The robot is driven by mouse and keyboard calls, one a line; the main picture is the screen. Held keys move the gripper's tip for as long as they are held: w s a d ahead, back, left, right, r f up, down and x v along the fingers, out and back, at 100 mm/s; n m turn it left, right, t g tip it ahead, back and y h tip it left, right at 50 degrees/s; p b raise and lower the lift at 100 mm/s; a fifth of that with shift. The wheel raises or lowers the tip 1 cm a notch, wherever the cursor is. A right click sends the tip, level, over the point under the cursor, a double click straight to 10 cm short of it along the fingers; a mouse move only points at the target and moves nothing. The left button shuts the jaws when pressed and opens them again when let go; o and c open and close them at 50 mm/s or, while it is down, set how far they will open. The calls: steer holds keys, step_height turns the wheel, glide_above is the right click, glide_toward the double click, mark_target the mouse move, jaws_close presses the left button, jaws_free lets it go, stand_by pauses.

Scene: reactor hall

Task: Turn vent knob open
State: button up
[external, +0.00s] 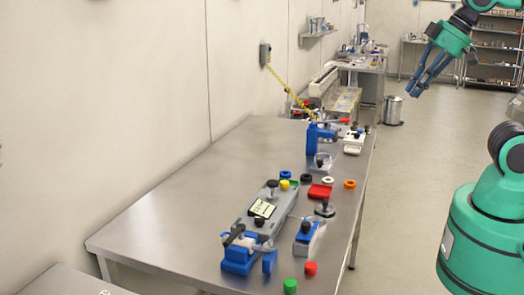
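My gripper (416,88) is at the upper right, above the floor and to the right of the steel table (170,215). Its dark blue fingers point down and to the left, apart and with nothing between them. Several small black knobs are on the table: one on the far end of the grey device with a display (268,205), one at its near end, and one on the blue and white device (307,236). I cannot tell which of them is the vent knob, or how any knob is turned. My gripper is far from all of them.
A blue vise (240,256), a green cap (290,286) and a red cap (311,268) are near the front. Colored rings and a red block (320,191) lie mid-table. The table's left part is bare.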

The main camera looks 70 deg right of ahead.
steer(key=o, duration=0.4)
steer(key=shift+w, duration=0.1)
steer(key=shift+o, duration=0.4)
steer(key=shift+w+r, duration=0.15)
steer(key=shift+w, duration=0.1)
steer(key=n+g+p, duration=0.6)
steer(key=n, duration=1.5)
glide_above(285, 182)
step_height(285, 182, down, 19)
steer(key=shift+w+d+r, duration=0.1)
steer(key=shift+d+r, duration=0.05)
step_height(285, 182, down, 14)
steer(key=shift+r, duration=0.1)
